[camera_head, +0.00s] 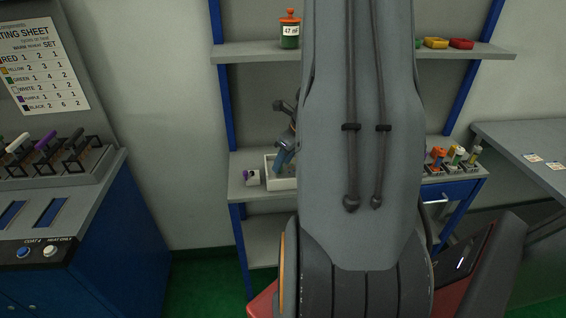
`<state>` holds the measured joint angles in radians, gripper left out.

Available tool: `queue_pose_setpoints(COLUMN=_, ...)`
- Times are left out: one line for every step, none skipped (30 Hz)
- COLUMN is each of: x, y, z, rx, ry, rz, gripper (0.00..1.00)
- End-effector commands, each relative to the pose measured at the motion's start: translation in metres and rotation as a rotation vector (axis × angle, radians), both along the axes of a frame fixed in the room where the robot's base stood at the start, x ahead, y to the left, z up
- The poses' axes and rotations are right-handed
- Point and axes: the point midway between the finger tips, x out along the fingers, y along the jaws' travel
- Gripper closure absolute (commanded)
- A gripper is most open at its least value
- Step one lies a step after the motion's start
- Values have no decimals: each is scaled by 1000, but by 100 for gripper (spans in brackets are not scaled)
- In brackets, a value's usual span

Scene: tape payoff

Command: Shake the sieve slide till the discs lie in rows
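My own grey arm stands upright in the middle of the camera_head view and hides much of the shelf unit behind it. A dark jointed part with blue-grey ends, which looks like my gripper (284,158), shows at the arm's left edge. It points down over a white open tray (284,184) on the middle shelf. I cannot tell whether it is open or shut, or whether it touches the tray. The tray's inside is mostly hidden. I cannot make out a sieve slide or discs.
A small white block with a purple part (252,177) sits left of the tray. Several coloured-top items (455,157) stand at the shelf's right. A green jar with an orange lid (290,30) is above. A blue cabinet (85,230) stands left, a grey table (535,150) right.

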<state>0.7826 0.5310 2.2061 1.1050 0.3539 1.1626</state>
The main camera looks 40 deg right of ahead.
Motion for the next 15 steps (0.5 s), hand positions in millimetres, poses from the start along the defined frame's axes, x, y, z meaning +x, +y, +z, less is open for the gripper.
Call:
queue_pose_setpoints(x=-3, y=-1, z=9, rx=-2, ry=-2, rz=-1, gripper=64)
queue_pose_setpoints(x=-5, y=-2, z=14, rx=-4, ry=-2, rz=-1, gripper=64)
queue_pose_setpoints(x=-8, y=-2, z=20, rx=-3, ry=-2, rz=-2, gripper=64)
queue_pose_setpoints(x=-10, y=-3, z=25, rx=-4, ry=-3, rz=-1, gripper=64)
queue_pose_setpoints(x=-12, y=-3, z=30, rx=-4, ry=-3, rz=-1, gripper=64)
queue_pose_setpoints(x=-14, y=-3, z=36, rx=-3, ry=-3, rz=-2, gripper=64)
queue_pose_setpoints(x=-16, y=-3, z=40, rx=-4, ry=-2, rz=0, gripper=64)
queue_pose_setpoints(x=-17, y=-4, z=44, rx=-3, ry=-2, rz=-2, gripper=64)
queue_pose_setpoints(x=-19, y=-4, z=48, rx=-4, ry=-2, rz=-1, gripper=64)
queue_pose_setpoints(x=-21, y=-4, z=51, rx=-3, ry=-3, rz=-2, gripper=64)
queue_pose_setpoints(x=-22, y=-5, z=54, rx=-3, ry=-2, rz=-2, gripper=64)
queue_pose_setpoints(x=-23, y=-4, z=56, rx=-2, ry=-1, rz=-1, gripper=64)
queue_pose_setpoints(x=-24, y=-4, z=58, rx=-2, ry=-1, rz=-1, gripper=64)
queue_pose_setpoints(x=-25, y=-4, z=59, rx=-1, ry=-1, rz=-2, gripper=64)
queue_pose_setpoints(x=-25, y=-4, z=60, rx=-1, ry=0, rz=-2, gripper=64)
